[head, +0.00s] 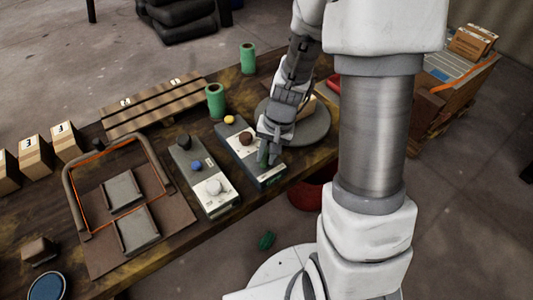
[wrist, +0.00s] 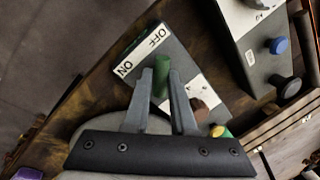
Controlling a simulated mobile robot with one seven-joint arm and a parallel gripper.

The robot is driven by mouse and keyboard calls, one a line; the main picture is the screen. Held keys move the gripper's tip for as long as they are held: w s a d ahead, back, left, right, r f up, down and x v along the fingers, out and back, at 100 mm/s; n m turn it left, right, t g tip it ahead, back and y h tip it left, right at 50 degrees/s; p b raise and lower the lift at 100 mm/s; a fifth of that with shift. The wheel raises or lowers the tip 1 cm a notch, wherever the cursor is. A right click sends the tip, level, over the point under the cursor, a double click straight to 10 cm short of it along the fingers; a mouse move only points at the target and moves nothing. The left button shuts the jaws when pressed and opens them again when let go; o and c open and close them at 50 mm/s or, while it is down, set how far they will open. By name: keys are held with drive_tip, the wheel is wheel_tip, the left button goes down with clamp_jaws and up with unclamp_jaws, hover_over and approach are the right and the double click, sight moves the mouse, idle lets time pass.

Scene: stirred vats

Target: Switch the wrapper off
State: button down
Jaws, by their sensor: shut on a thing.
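A grey control box (head: 268,177) stands near the table's front edge, with a yellow knob (head: 229,119), a dark red-brown knob (head: 245,138) and a green handle (wrist: 162,72). In the wrist view, a white label (wrist: 143,52) beside the green handle reads OFF at its upper end and ON at its lower end. My gripper (head: 268,152) is over the box's near end. In the wrist view its two fingers (wrist: 159,88) are shut on the green handle, one on each side. The handle's exact setting is not clear.
A second control box (head: 205,178) with black, blue and white knobs stands close to the left. A round grey turntable (head: 310,132) is just right of my gripper. Green cylinders (head: 215,101) stand behind. A frame with orange edging (head: 75,205) lies left.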

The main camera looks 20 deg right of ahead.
idle(0.3)
drive_tip(key=c, duration=0.8)
unclamp_jaws()
drive_tip(key=shift+o, duration=0.2)
drive_tip(key=shift+r, duration=0.15)
drive_tip(key=d+r+p, duration=0.1)
drive_tip(key=r+p, duration=0.1)
drive_tip(key=r, duration=0.6)
drive_tip(key=s+d+r+p, duration=0.1)
drive_tip(key=d+r+p, duration=0.1)
drive_tip(key=r, duration=0.7)
drive_tip(key=shift+s, duration=0.25)
drive_tip(key=s+a+r+n+t+h+p, duration=0.1)
drive_tip(key=s+r+n+t+p, duration=0.1)
drive_tip(key=s+r, duration=0.4)
drive_tip(key=s+a+r+n+t+h+p, duration=0.1)
drive_tip(key=s+a+r+n+t+p, duration=0.1)
drive_tip(key=s+r, duration=0.4)
wheel_tip(320, 180, up, 5)
drive_tip(key=shift+s+a+r+n+t+p, duration=0.2)
drive_tip(key=shift+s+n+t+p, duration=0.15)
drive_tip(key=shift+n+p, duration=0.7)
